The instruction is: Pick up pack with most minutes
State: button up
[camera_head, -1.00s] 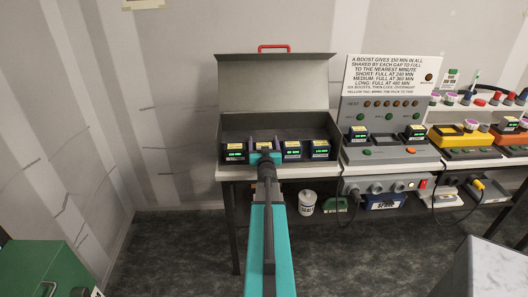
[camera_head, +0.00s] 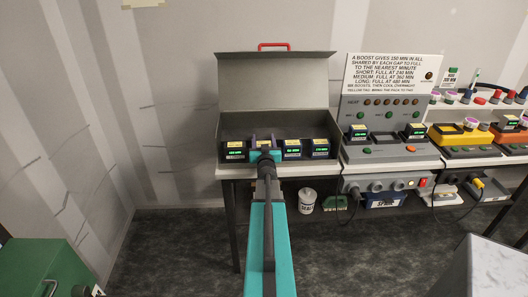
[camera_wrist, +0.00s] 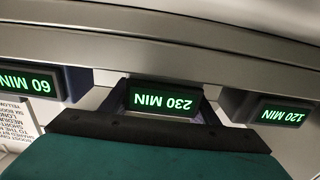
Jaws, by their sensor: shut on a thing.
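My gripper (camera_head: 263,146) is at the open grey case, shut on the second pack from the left (camera_head: 263,142). In the wrist view this pack (camera_wrist: 163,100) is centred and its green display reads 230 MIN, upside down. Its neighbours there read 60 MIN (camera_wrist: 27,82) and 120 MIN (camera_wrist: 286,116). In the head view the other packs in the case are the leftmost pack (camera_head: 234,150), the third pack (camera_head: 292,149) and the rightmost pack (camera_head: 320,148). My gripper hides most of the held pack in the head view.
The case (camera_head: 275,80) has its lid raised behind the packs. To its right a grey charger (camera_head: 385,151) holds two packs, under a white sign (camera_head: 394,73). A yellow charger (camera_head: 458,137) stands farther right. A white tub (camera_head: 307,201) is below the bench.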

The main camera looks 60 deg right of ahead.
jog(key=shift+c, duration=0.9)
jog(key=shift+r, duration=0.2)
